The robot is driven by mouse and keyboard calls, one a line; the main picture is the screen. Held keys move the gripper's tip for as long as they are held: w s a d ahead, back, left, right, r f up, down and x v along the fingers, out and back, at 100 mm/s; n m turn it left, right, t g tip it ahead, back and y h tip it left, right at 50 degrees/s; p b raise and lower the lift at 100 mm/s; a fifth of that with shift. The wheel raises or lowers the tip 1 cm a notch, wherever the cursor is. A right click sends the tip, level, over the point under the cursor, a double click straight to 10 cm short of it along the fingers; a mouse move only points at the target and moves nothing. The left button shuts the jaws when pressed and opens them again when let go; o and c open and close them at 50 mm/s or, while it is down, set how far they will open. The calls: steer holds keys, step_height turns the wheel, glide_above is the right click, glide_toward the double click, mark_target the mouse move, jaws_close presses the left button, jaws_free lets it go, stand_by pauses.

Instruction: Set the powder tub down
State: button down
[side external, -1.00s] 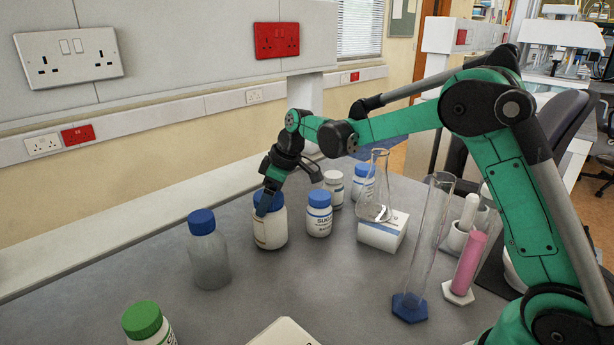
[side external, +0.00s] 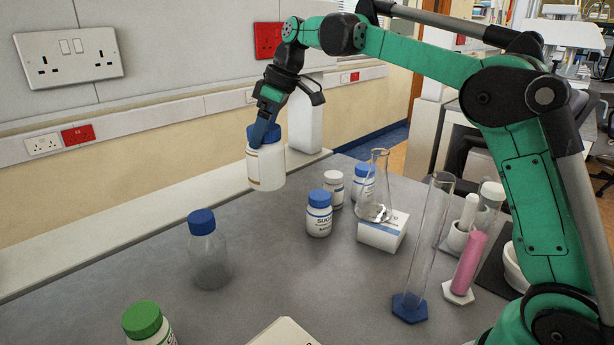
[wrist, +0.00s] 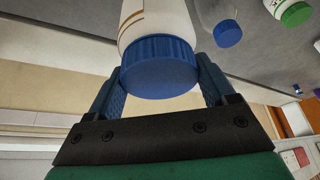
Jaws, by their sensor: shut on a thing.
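The powder tub (side external: 266,168) is a white tub with a blue lid, held upright above the grey bench in the side external view. My gripper (side external: 264,138) is shut on its lid from above. In the wrist view the tub's blue lid (wrist: 158,68) sits between the two blue fingers of my gripper (wrist: 160,85), with part of the white body beyond it. The tub's label faces mostly away, so its text cannot be read.
A blue-capped clear bottle (side external: 208,250) stands front left of the tub. A small blue-lidded white bottle (side external: 319,214), a flask (side external: 376,190) on a white box (side external: 383,232) and a tall cylinder (side external: 425,240) stand to the right. The bench (side external: 270,240) below the tub is clear.

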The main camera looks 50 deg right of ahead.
steer(key=s+d+m+h, duration=0.2)
steer(key=s+d+m, duration=0.3)
steer(key=d, duration=0.6)
steer(key=s+d+m+h, duration=0.2)
steer(key=s+d+m, duration=0.3)
steer(key=d, duration=0.7)
steer(key=s+d+m+h, duration=0.2)
steer(key=s+d+m, duration=0.3)
steer(key=d, duration=0.6)
step_height(320, 180, down, 14)
steer(key=w+m, duration=0.1)
steer(key=shift+g, duration=0.3)
steer(key=shift+f, duration=0.15)
jaws_free()
steer(key=v, duration=1.2)
